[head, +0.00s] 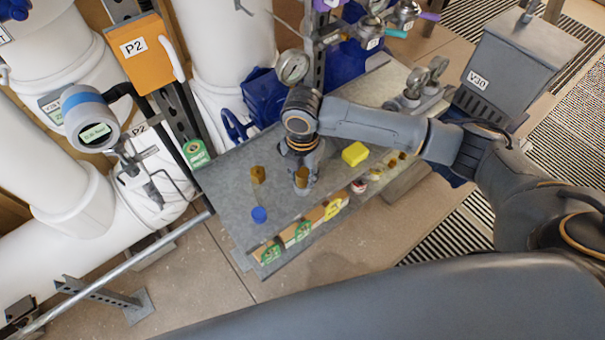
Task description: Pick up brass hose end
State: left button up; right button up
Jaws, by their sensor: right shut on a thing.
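My right gripper (302,183) points down over the grey bench top (225,185). It is shut on a small brass piece (301,176), which shows between its fingers and looks like the brass hose end. I cannot tell whether the piece touches the bench. A second small brass-coloured piece (258,174) stands on the bench to the left of the gripper, apart from it. My left gripper is not in view.
White pipes and an orange P2 box (140,52) stand left. The bench's left end has free room.

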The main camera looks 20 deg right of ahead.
jog(key=shift+r, duration=0.1)
jog(key=shift+r, duration=0.2)
notch_tip(320, 180, up, 2)
jog(key=shift+w+r+b, duration=0.1)
jog(key=shift+b, duration=0.65)
jog(key=s+a+r+b, duration=0.2)
jog(key=s+a+r, duration=0.6)
jog(key=a+r, duration=0.2)
jog(key=shift+a, duration=0.8)
jog(key=shift+r, duration=0.1)
jog(key=o, duration=0.4)
jog(key=shift+c, duration=0.2)
jog(key=c, duration=0.3)
